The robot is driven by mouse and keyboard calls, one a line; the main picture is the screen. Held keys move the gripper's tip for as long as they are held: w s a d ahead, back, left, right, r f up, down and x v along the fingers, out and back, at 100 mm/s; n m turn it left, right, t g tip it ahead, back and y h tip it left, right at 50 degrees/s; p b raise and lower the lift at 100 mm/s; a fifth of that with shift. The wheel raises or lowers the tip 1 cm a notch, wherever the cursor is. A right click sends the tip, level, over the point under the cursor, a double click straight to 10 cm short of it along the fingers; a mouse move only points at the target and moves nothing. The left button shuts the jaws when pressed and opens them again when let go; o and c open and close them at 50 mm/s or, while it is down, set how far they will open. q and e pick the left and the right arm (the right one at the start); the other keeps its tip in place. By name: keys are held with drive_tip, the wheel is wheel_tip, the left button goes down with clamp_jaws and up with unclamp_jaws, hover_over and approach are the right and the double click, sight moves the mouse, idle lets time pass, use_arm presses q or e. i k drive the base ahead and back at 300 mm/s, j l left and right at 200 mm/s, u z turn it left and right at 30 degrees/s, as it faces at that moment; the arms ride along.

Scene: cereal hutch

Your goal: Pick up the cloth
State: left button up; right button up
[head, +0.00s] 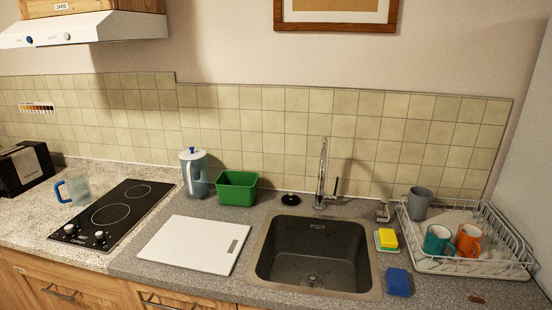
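A small blue folded piece (399,282), which looks like the cloth, lies flat on the grey counter just right of the sink's front right corner. Nothing covers it, and it lies apart from the dish rack. Neither of my grippers shows in the head view, so I cannot see where they are relative to it.
The sink (264,272) is left of the cloth. A yellow and green sponge (388,239) sits behind it. A white dish rack (510,265) with mugs stands to the right. A white board (178,245) lies left of the sink. The counter's front edge is close.

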sight(398, 285)
drive_tip(key=z, duration=1.05)
